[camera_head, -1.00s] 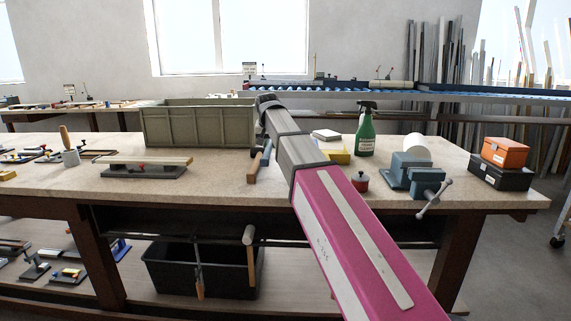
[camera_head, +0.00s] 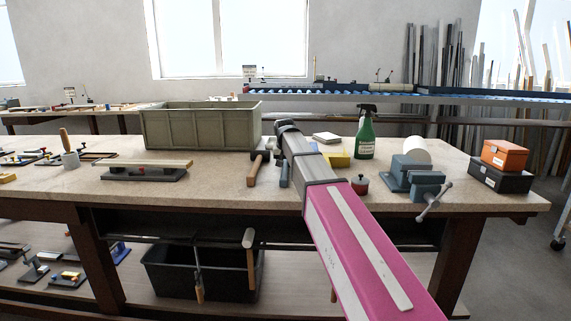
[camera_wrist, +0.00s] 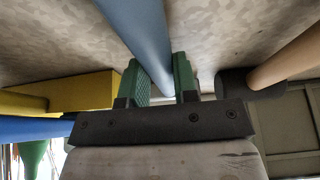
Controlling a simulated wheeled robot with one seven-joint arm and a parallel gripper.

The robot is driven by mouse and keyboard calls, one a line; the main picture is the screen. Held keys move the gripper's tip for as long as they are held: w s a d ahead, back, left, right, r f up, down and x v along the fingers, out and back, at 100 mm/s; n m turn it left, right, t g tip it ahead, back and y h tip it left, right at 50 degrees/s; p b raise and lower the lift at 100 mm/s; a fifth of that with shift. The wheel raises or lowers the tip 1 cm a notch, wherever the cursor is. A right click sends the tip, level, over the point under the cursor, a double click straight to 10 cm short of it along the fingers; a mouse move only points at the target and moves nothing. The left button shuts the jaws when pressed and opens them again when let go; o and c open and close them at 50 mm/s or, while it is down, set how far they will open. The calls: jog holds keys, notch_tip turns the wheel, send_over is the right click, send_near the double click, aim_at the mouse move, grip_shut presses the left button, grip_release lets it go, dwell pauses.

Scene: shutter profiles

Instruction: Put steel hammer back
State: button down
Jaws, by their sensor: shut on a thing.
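The steel hammer shows as a blue handle (camera_head: 284,174) below my wrist in the head view. In the wrist view the blue handle (camera_wrist: 138,35) runs between the green finger pads and on toward the top. My gripper (camera_wrist: 160,85) is shut on it. The hammer's head is hidden, and I cannot tell whether the hammer clears the bench top. My arm hides the gripper in the head view. A wooden-handled hammer (camera_head: 256,170) with a dark head lies just left of it, apart, and also shows at the right in the wrist view (camera_wrist: 285,60).
A yellow block (camera_head: 338,160), green spray bottle (camera_head: 365,135), red-topped tin (camera_head: 360,184) and vise (camera_head: 412,178) stand to the right. An olive crate (camera_head: 200,128) is behind left. Tools, including a wooden-handled one (camera_head: 250,265), hang under the bench's front edge by a black bin (camera_head: 170,275).

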aim_at(285, 167)
jog(key=shift+f, duration=0.15)
jog(key=c, duration=0.9)
grip_release()
jog(key=v, duration=1.2)
